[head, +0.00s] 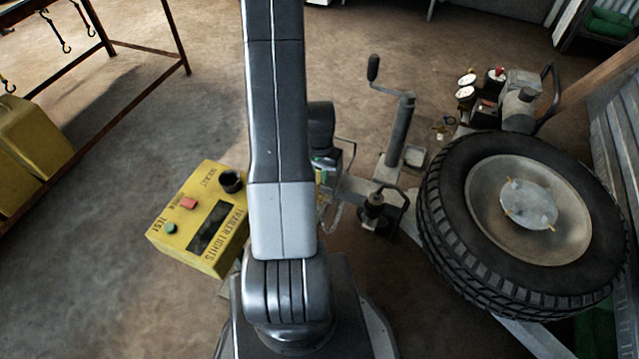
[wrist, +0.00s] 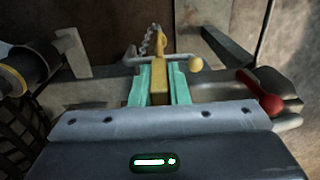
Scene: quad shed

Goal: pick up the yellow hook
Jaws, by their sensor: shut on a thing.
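The yellow hook (wrist: 160,88) stands between the two teal fingers of my gripper (wrist: 160,72) in the wrist view. The fingers press on it from both sides, so my gripper is shut on it. Its upper end shows beyond the fingertips, beside a grey metal chain (wrist: 147,42). A bent grey bar runs behind the fingers, close to the hook; I cannot tell whether they touch. In the head view my own arm hides most of the gripper and the hook.
A red-knobbed lever (wrist: 262,95) lies right of the gripper. In the head view, a yellow trailer-lights box (head: 200,218) stands left of my arm. A crank jack (head: 399,130) and a large tyre (head: 455,220) are at right. Open floor lies at left.

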